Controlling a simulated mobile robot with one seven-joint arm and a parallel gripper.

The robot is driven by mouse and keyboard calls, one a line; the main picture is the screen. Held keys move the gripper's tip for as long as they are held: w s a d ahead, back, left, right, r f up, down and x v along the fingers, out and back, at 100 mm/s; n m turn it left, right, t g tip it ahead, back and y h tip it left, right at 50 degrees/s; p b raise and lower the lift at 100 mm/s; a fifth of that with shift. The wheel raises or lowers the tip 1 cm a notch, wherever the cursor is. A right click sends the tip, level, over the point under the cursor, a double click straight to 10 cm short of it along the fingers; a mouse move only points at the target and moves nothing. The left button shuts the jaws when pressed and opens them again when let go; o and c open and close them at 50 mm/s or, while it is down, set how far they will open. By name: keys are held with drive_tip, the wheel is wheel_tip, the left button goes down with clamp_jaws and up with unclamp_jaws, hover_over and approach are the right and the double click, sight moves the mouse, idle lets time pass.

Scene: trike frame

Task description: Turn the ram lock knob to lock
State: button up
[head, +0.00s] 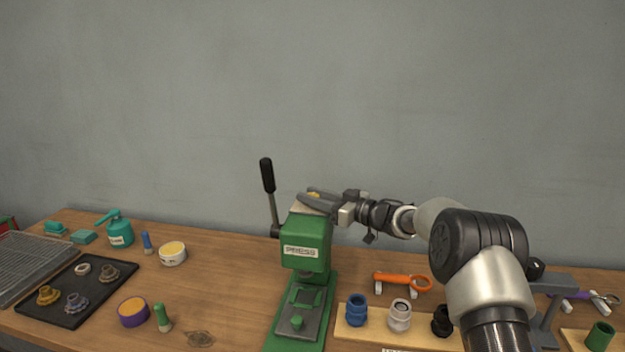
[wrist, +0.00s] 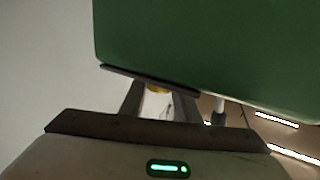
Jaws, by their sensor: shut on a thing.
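The green press (head: 306,240) stands on the bench with its label facing front. Its black-handled lever (head: 267,176) rises at the left. A small yellow knob (head: 314,194) shows at the top of the press, mostly hidden by my fingers. My gripper (head: 317,202) reaches in from the right and is shut on this knob. In the wrist view the green press body (wrist: 210,50) fills the top, and a bit of the yellow knob (wrist: 157,89) shows between the two fingers. The knob's marks and turn angle cannot be seen.
Blue, white and black fittings stand on a wooden board (head: 375,337) right of the press. An orange tool (head: 400,281) lies behind them. A black tray (head: 62,312) with gears, a teal oil can (head: 119,232) and tins are at left. The bench just left of the press is mostly clear.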

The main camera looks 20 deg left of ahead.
drive_tip(key=shift+n+g+y, duration=0.3)
drive_tip(key=shift+n+g, duration=0.5)
drive_tip(key=shift+g, duration=0.7)
drive_tip(key=shift+r+n+g, duration=0.1)
drive_tip(key=shift+n+g, duration=0.2)
drive_tip(key=shift+n, duration=0.1)
drive_tip(key=shift+a, duration=0.1)
drive_tip(key=o, duration=1)
drive_tip(key=shift+o, duration=0.2)
drive_tip(key=s+d+b, duration=0.1)
drive_tip(key=s+d, duration=0.1)
drive_tip(key=d, duration=1.5)
drive_tip(key=shift+s+d, duration=0.15)
